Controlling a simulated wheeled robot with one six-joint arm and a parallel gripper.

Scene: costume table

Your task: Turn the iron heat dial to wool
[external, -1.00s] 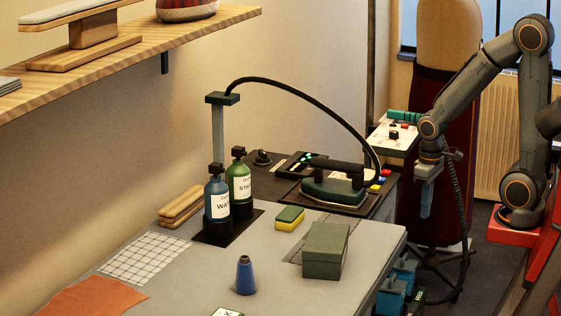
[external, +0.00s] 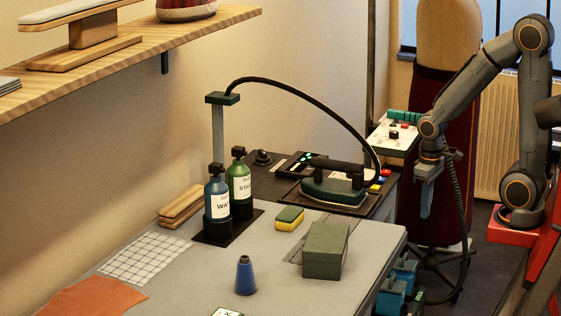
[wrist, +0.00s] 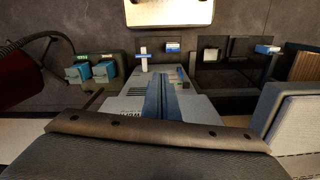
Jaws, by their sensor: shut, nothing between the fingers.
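The dark green iron (external: 332,190) with a black handle rests flat on a dark pad, its cord arching up to a grey post. A black round knob (external: 262,157) sits on the dark surface left of a panel with green lights (external: 300,164). A white panel (external: 393,138) at the right carries another small dark knob and a red button. I cannot read wool or any setting, nor tell which knob is the heat dial. My gripper (external: 425,214) hangs pointing down, shut and empty, right of the table and apart from both knobs. Its fingers show in the wrist view (wrist: 163,92).
Blue and green bottles (external: 228,192), a sponge (external: 290,218), a green box (external: 326,251) and a blue cone (external: 245,275) stand on the grey table (external: 190,285). A dress form (external: 447,55) stands behind my arm. Blue-topped items (external: 398,285) sit at the table's right edge.

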